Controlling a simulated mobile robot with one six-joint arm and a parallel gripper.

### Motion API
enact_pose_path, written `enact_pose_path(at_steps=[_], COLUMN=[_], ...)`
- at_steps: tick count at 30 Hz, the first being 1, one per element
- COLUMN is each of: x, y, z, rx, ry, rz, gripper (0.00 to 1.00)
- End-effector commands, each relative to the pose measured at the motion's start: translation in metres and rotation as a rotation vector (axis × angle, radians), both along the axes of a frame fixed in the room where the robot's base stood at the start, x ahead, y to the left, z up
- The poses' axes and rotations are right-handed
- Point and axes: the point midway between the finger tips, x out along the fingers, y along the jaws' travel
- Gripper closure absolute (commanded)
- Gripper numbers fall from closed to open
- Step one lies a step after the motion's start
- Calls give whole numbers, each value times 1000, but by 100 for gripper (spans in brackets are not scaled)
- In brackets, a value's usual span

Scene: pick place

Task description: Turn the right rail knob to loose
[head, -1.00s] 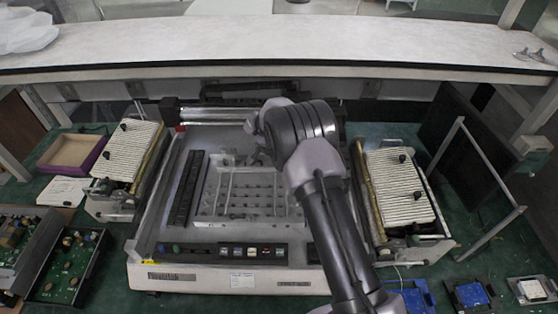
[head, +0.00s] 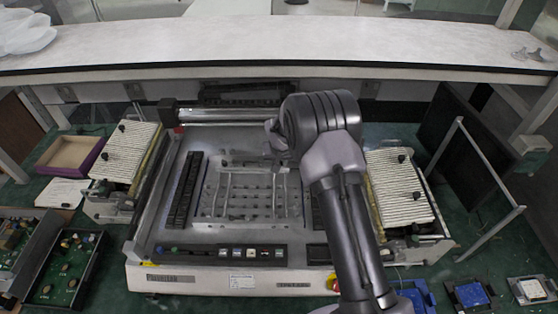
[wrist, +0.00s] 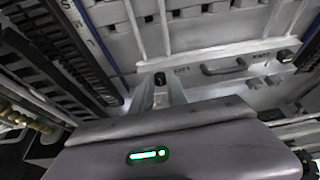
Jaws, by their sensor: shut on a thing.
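My gripper (wrist: 160,94) is shut on a small dark knob (wrist: 160,78), held between its two pale fingertips in the wrist view. The knob stands at the edge of the light metal rail frame (wrist: 205,52). I cannot read a loose or tight setting on it. In the head view my gripper (head: 273,140) is at the far edge of the rail frame (head: 205,207), inside the big bench machine (head: 212,238). The arm partly hides it there, and the knob cannot be made out.
Ribbed white side trays (head: 128,150) (head: 398,185) flank the machine. A shelf (head: 270,45) crosses behind it.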

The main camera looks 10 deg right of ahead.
Motion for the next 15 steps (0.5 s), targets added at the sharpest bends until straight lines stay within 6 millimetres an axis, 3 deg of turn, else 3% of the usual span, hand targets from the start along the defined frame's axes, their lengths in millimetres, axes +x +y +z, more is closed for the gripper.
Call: enact_pose_path(at_steps=[15], x=[2], y=[-8], z=[-6], rx=[0], ry=[-6], rz=[482], gripper=[100])
